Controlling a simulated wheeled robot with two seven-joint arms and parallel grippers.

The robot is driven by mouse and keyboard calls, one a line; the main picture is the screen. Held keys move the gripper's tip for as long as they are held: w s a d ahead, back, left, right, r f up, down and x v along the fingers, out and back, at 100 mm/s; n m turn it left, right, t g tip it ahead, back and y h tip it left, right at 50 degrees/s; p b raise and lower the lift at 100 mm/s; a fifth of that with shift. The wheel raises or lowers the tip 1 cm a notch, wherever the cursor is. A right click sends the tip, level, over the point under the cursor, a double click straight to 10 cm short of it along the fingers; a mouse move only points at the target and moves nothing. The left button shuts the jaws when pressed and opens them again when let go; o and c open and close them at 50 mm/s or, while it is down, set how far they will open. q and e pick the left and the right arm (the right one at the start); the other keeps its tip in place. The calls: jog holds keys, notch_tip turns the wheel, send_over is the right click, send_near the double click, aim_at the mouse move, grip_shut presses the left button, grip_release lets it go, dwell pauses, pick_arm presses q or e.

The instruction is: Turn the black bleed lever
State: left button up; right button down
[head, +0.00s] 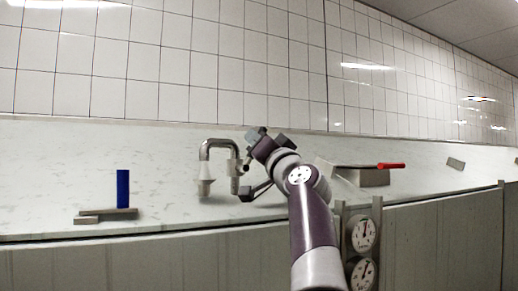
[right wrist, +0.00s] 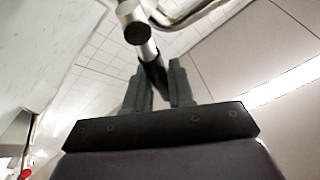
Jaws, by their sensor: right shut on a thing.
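The black bleed lever (right wrist: 152,62) shows in the right wrist view, reaching down from a round metal fitting (right wrist: 137,33) in between my fingers. My right gripper (right wrist: 158,74) is shut on the lever, with one grey finger on each side of it. In the head view my right gripper (head: 248,161) is at the right side of the bent chrome pipe (head: 218,143) on the counter. The lever is mostly hidden there by the gripper and wrist. My left gripper is in neither view.
A blue upright lever (head: 123,188) stands on a grey base (head: 105,216) at the left. A red handle (head: 391,166) sticks out from a steel box (head: 373,178) at the right. Two dials (head: 363,234) are on the front below. The counter (head: 60,175) between blue lever and pipe is clear.

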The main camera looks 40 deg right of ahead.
jog(key=shift+s+a+r+n, duration=0.15)
jog(key=shift+a+r+n, duration=0.1)
jog(key=shift+r+n, duration=0.3)
jog(key=c, duration=1.1)
grip_release()
jog(key=shift+f, duration=0.15)
jog(key=shift+o, duration=0.2)
jog(key=shift+w+d+f, duration=0.25)
jog(key=shift+w+d, duration=0.1)
jog(key=shift+d, duration=0.05)
jog(key=shift+s+f+b, duration=0.15)
jog(key=shift+f+b, duration=0.1)
jog(key=shift+b, duration=0.1)
jog(key=b+v, duration=0.9)
jog(key=v, duration=0.3)
jog(key=shift+s+r+b, duration=0.2)
jog(key=shift+b, duration=0.2)
